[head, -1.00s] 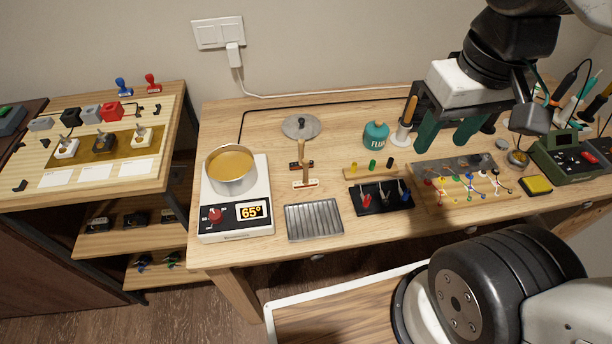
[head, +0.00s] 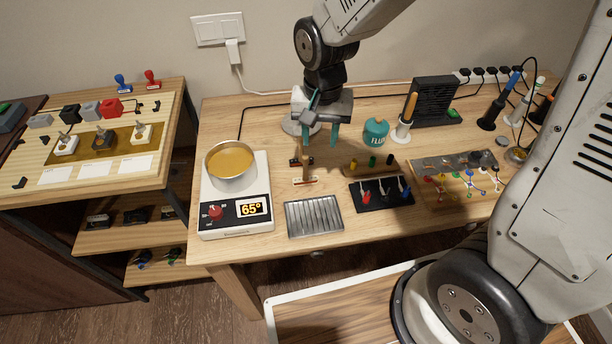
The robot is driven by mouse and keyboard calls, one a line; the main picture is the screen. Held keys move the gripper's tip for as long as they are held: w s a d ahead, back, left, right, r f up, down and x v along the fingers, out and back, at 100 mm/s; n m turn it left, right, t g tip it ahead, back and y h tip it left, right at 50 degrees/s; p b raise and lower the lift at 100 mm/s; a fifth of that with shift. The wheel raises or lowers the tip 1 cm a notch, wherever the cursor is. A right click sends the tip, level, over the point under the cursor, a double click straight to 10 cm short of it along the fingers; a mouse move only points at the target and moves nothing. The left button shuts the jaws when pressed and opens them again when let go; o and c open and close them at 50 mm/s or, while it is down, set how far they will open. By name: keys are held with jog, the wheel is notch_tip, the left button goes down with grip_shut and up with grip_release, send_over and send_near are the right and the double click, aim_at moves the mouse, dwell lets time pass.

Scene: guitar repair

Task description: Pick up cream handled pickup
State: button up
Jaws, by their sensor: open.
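The cream handled pickup (head: 304,181) lies on the workbench, a small cream bar with an upright wooden handle, between the hot pot and the black clip tray. A dark pickup (head: 294,162) sits just behind it, partly hidden by the handle. My gripper (head: 320,138) is open and empty, with teal fingers pointing down. In the picture it is above and slightly right of the handle's top. It looks apart from the handle, but the exact gap is hard to tell.
A pot of amber liquid (head: 231,162) stands on a white heater (head: 259,187) to the left. A ribbed metal tray (head: 314,217) is in front of the pickup. A black clip tray (head: 381,193), small coloured pegs and a teal flux jar (head: 376,132) are to the right.

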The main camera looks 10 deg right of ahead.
aim_at(306, 163)
jog(key=shift+m, duration=0.3)
jog(key=a+f, duration=0.1)
jog(key=w+f, duration=0.1)
jog(key=f, duration=0.1)
jog(key=a+f, duration=0.1)
jog(key=shift+w+a+f, duration=0.2)
jog(key=shift+a+f, duration=0.1)
jog(key=shift+f, duration=0.1)
notch_tip(306, 163, down, 8)
jog(key=shift+w+r, duration=0.1)
jog(key=shift+w, duration=0.05)
grip_shut()
